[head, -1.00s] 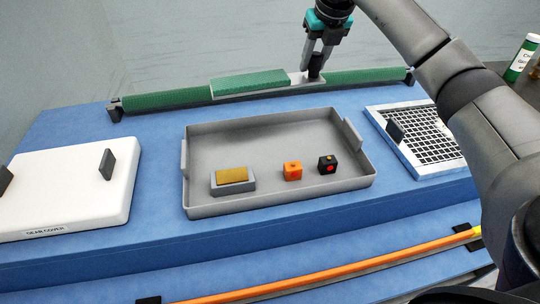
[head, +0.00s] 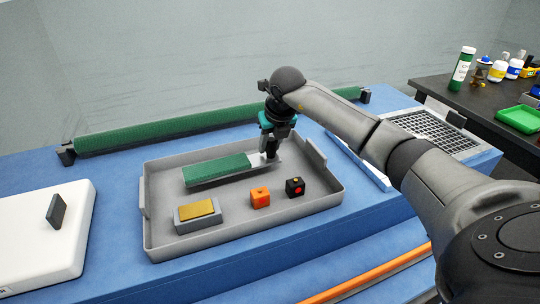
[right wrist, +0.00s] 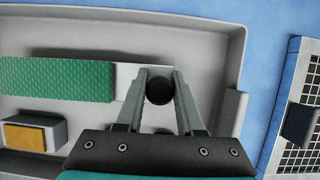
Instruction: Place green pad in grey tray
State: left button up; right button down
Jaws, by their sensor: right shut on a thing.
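The green pad (head: 218,169) is a long textured green strip on a grey metal plate with a dark knob at its right end. It is within the rim of the grey tray (head: 155,245), along the back part; I cannot tell whether it touches the floor. My right gripper (head: 269,156) is shut on the pad's knob. In the right wrist view the dark knob (right wrist: 158,91) sits between the fingers, with the green pad (right wrist: 55,78) reaching left. My left gripper is not in view.
In the tray's front part are a yellow-topped grey block (head: 197,214), an orange cube (head: 260,198) and a black cube (head: 295,187). A long green roller (head: 170,135) lies behind. A white cover (head: 35,230) stands left, a perforated panel (head: 435,133) right.

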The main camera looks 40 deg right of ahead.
aim_at(270, 154)
notch_tip(270, 154, down, 3)
jog(key=shift+f, duration=0.15)
jog(key=shift+b, duration=0.3)
jog(key=c, duration=0.5)
grip_release()
jog(key=shift+c, duration=0.2)
